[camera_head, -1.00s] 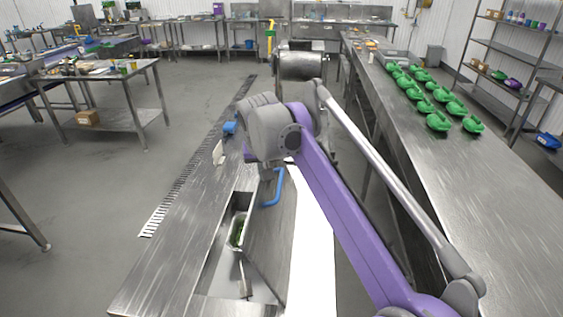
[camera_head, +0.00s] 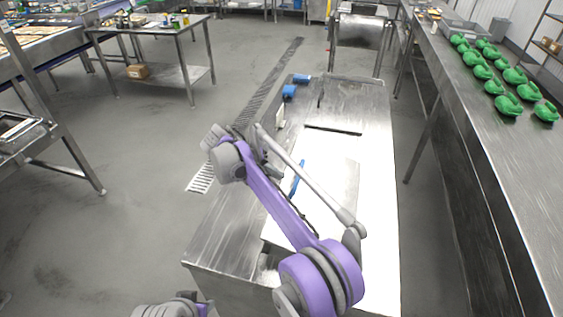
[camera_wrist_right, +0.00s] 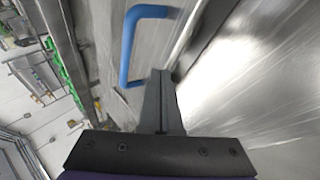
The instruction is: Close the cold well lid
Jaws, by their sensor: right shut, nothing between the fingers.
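The cold well lid (camera_head: 335,190) is a shiny metal panel on the steel counter, looking nearly flat over the well in the head view. Its blue handle (camera_head: 299,176) shows beside my right arm, and large in the right wrist view (camera_wrist_right: 128,45). A small dark gap (camera_head: 267,264) shows near the lid's near left corner; I cannot tell whether the lid lies fully flush. My right gripper (camera_wrist_right: 162,76) is shut and empty, its fingertips close to the handle but not around it. In the head view my arm mostly hides its fingers.
Blue items (camera_head: 290,91) and a small white card (camera_head: 280,117) stand along the counter's left and far edges. A long steel table (camera_head: 480,150) with several green containers (camera_head: 507,105) runs along the right. Open floor lies left of the counter.

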